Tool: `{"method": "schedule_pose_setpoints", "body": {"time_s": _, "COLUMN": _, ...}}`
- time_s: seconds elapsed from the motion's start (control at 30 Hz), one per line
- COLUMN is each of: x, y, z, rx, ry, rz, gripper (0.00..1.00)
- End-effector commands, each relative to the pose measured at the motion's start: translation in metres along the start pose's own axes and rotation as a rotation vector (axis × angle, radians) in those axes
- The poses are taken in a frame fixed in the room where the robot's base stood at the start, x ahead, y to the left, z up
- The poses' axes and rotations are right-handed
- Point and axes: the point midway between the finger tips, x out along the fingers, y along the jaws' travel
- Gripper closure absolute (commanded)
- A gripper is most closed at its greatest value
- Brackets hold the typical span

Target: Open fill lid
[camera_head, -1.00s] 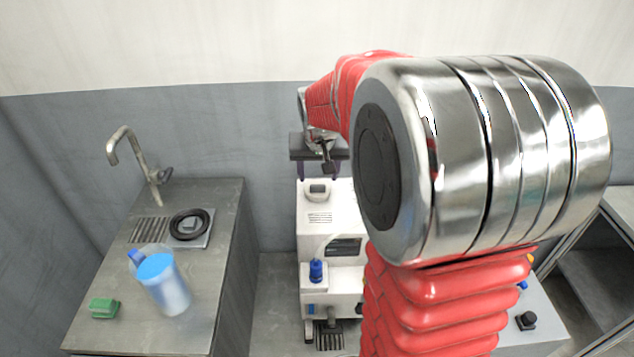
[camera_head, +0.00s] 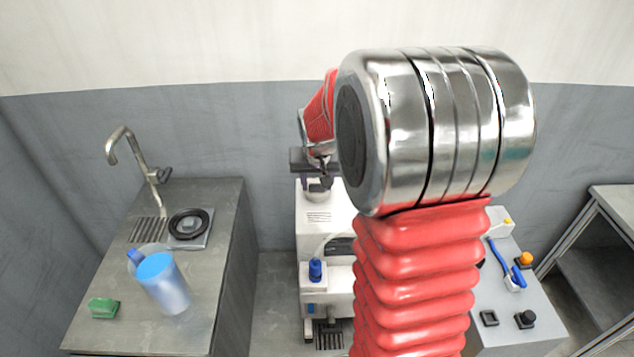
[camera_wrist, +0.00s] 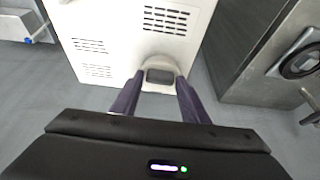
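The white machine (camera_head: 325,222) stands against the back wall. Its fill lid, a small white rounded piece with a grey centre, sits at the top edge of the machine in the wrist view (camera_wrist: 160,77). My gripper (camera_wrist: 160,82) has two purple fingers, spread apart, with the lid showing in the gap between their tips. Whether the fingers touch the lid cannot be told. In the head view my gripper (camera_head: 318,184) is over the top of the machine and partly covers the lid. The lid looks closed.
On the left counter (camera_head: 110,290) are a blue-topped pitcher (camera_head: 165,285), a green sponge (camera_head: 104,308), a black ring (camera_head: 189,224) and a tap (camera_head: 125,140). A grey control panel (camera_head: 510,300) with buttons is at right. My arm hides the machine's right side.

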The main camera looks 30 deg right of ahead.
Motion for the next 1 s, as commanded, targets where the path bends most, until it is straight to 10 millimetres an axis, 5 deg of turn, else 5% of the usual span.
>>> {"method": "schedule_pose_setpoints", "body": {"time_s": 0.57, "x": -0.0003, "y": -0.0002, "z": -0.0001, "rx": 0.0, "ry": 0.0, "rz": 0.0, "gripper": 1.0}}
{"method": "schedule_pose_setpoints", "body": {"time_s": 1.0, "x": -0.0014, "y": -0.0003, "z": -0.0027, "rx": 0.0, "ry": -0.023, "rz": -0.001, "gripper": 1.0}}
